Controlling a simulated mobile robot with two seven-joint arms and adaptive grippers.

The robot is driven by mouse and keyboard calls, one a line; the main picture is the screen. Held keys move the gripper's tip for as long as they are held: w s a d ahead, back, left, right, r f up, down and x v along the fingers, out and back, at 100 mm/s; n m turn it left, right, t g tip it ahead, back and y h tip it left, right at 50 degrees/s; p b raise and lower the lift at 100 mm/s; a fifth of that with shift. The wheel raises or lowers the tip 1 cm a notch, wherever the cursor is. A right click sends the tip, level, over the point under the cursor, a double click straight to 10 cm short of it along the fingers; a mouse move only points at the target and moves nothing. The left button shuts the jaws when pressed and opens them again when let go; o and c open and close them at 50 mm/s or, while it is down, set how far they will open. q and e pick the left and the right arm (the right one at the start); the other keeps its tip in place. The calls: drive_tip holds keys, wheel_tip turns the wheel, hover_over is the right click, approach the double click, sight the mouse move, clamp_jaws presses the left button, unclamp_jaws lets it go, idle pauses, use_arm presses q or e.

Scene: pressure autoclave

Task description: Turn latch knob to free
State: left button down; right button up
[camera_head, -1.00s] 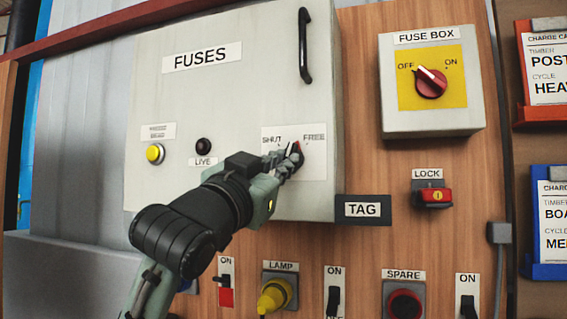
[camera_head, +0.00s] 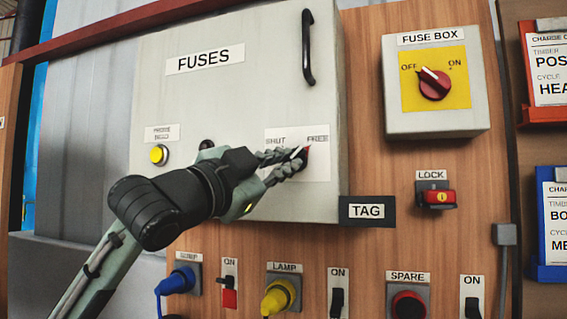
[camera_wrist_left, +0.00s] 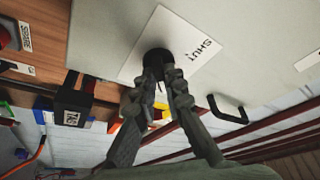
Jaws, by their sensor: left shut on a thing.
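The latch knob (camera_head: 302,155) is a dark knob with a red pointer on a white plate marked SHUT and FREE, on the FUSES door (camera_head: 200,105). Its red tip points up and right, toward the FREE label. My left gripper (camera_head: 290,163) reaches it from the left and is shut on the knob. In the left wrist view the dark round knob (camera_wrist_left: 157,58) sits between the fingertips of my left gripper (camera_wrist_left: 160,85), with the SHUT label beside it. The fingers hide part of the knob. My right gripper is not in view.
A black door handle (camera_head: 308,48) stands above the knob. The fuse box (camera_head: 435,115) with a red switch is at the right, and a red lock (camera_head: 438,197) is below it. Switches, a yellow lamp plug (camera_head: 278,297) and a blue plug (camera_head: 178,281) line the panel below.

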use_arm(q)
drive_tip(key=c, duration=1.6)
unclamp_jaws()
drive_tip(key=v, duration=1.2)
